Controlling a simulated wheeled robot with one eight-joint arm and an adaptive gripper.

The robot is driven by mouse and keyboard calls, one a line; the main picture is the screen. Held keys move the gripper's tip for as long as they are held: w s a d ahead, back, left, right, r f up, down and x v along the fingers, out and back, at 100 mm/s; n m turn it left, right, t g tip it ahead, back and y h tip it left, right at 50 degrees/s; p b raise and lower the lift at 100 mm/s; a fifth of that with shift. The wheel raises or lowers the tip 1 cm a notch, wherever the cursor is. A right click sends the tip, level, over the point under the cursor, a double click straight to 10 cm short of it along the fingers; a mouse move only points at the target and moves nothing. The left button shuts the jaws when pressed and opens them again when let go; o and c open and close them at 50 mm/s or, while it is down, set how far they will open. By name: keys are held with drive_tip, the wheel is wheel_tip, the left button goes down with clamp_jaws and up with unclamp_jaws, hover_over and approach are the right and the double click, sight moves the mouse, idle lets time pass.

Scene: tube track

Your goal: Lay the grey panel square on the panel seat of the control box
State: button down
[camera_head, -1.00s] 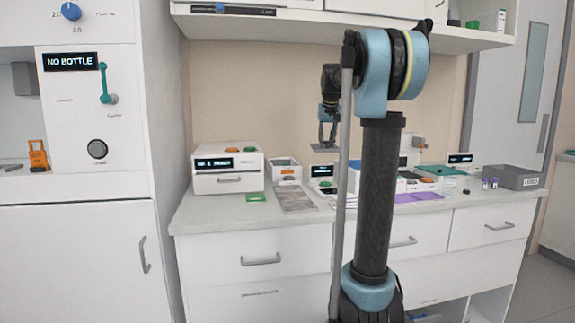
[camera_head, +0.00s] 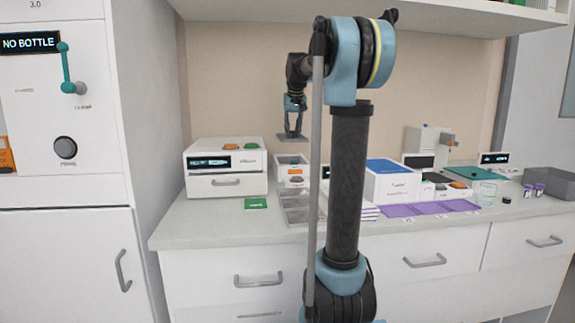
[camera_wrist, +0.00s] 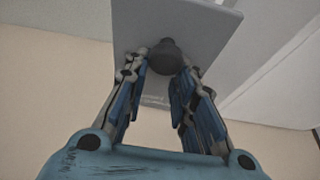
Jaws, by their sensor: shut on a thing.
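My gripper (camera_head: 293,130) hangs above the counter and is shut on the dark knob (camera_wrist: 166,57) of the grey panel. The flat grey panel (camera_head: 286,137) is held about level, in the air. In the wrist view the panel (camera_wrist: 205,30) spreads out beyond the fingertips, with the knob between them. Below it on the counter is a small white box (camera_head: 291,178) with an open-looking top and an orange label. I cannot tell for certain whether this is the control box, and no panel seat shows clearly.
A white drawer unit (camera_head: 226,187) with a display stands left of the small box. A green card (camera_head: 255,203) and a grey tray (camera_head: 297,219) lie in front. My arm hides part of the counter. A blue-topped box (camera_head: 388,186) and purple mats (camera_head: 432,208) are to the right.

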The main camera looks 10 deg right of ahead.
sight(293, 134)
drive_tip(key=shift+a, duration=0.15)
drive_tip(key=shift+f, duration=5.05)
drive_tip(key=c, duration=1.3)
unclamp_jaws()
drive_tip(key=shift+c, duration=0.2)
drive_tip(key=shift+r, duration=0.1)
drive_tip(key=v, duration=1.2)
